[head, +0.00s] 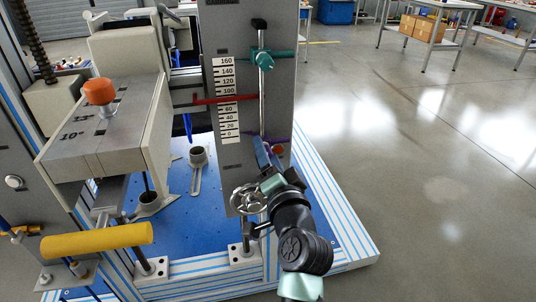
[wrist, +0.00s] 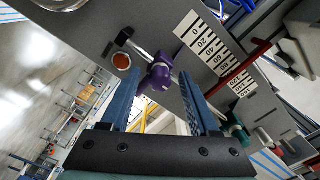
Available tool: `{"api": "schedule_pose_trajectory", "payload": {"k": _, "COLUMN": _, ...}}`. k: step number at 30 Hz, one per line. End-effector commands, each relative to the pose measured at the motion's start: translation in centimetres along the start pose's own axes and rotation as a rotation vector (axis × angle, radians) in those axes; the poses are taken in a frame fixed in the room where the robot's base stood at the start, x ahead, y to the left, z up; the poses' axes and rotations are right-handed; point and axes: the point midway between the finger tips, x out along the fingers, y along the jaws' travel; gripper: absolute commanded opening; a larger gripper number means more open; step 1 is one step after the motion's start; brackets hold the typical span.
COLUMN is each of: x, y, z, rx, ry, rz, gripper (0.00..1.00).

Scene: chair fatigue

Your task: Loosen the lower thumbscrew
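The lower thumbscrew is a purple knob (wrist: 158,78) on a steel rod, centred in the wrist view. In the head view only a sliver of purple shows beside the rod, mostly hidden behind my gripper (head: 268,158). In the wrist view my gripper (wrist: 157,72) is open, its two blue fingers standing on either side of the purple knob with visible gaps. The upper thumbscrew is teal (head: 264,58), higher on the same rod; it also shows at the lower right of the wrist view (wrist: 236,130).
A printed scale (head: 227,100) with a red pointer (head: 224,98) runs beside the rod. An orange-red button (wrist: 122,62) sits close to the left finger. A handwheel (head: 248,199) lies just below and left of my gripper. Open floor (head: 430,200) is to the right.

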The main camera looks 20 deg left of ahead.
Motion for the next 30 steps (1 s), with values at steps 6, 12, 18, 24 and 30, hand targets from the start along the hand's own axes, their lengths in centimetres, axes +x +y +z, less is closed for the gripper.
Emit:
{"api": "schedule_pose_trajectory", "payload": {"k": 6, "x": -0.1, "y": 0.0, "z": 0.0, "rx": 0.001, "ry": 0.000, "rz": 0.000, "gripper": 0.62}}
{"api": "schedule_pose_trajectory", "payload": {"k": 12, "x": -2.3, "y": 0.0, "z": -0.1, "rx": 0.002, "ry": 0.002, "rz": 0.002, "gripper": 0.62}}
{"api": "schedule_pose_trajectory", "payload": {"k": 18, "x": -6.5, "y": 0.1, "z": 0.0, "rx": 0.003, "ry": 0.001, "rz": 0.004, "gripper": 0.62}}
{"api": "schedule_pose_trajectory", "payload": {"k": 24, "x": -10.4, "y": 0.0, "z": 0.0, "rx": 0.002, "ry": 0.000, "rz": 0.003, "gripper": 0.62}}
{"api": "schedule_pose_trajectory", "payload": {"k": 30, "x": -12.6, "y": 0.0, "z": 0.0, "rx": 0.001, "ry": -0.001, "rz": 0.001, "gripper": 0.62}}
